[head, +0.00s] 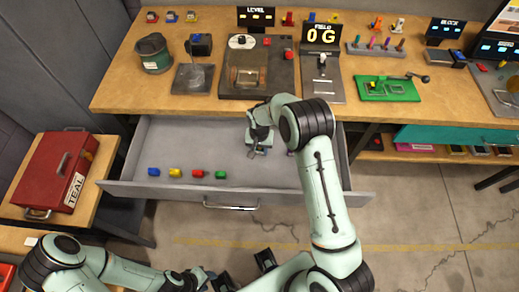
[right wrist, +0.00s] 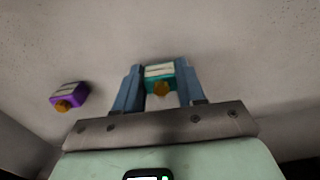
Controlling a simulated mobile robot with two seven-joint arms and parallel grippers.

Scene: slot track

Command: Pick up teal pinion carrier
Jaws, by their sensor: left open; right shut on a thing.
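The teal pinion carrier (right wrist: 158,71) is a small teal block with a pale striped top and a gold round knob. In the right wrist view it sits between the two blue-grey fingers of my right gripper (right wrist: 160,88), which is shut on it. In the head view my right gripper (head: 257,147) is low inside the open drawer; the carrier is mostly hidden there. I cannot tell whether the carrier still touches the drawer floor. My left gripper (head: 243,272) is open and empty at the bottom edge of the head view, in front of the drawer.
The drawer (head: 215,188) also holds blue, yellow, red and green carriers in a row, and a purple carrier (right wrist: 69,96) beside my right gripper. The workbench (head: 118,92) with several fixtures overhangs the drawer's back. A red TEAL-labelled box (head: 60,172) stands at left.

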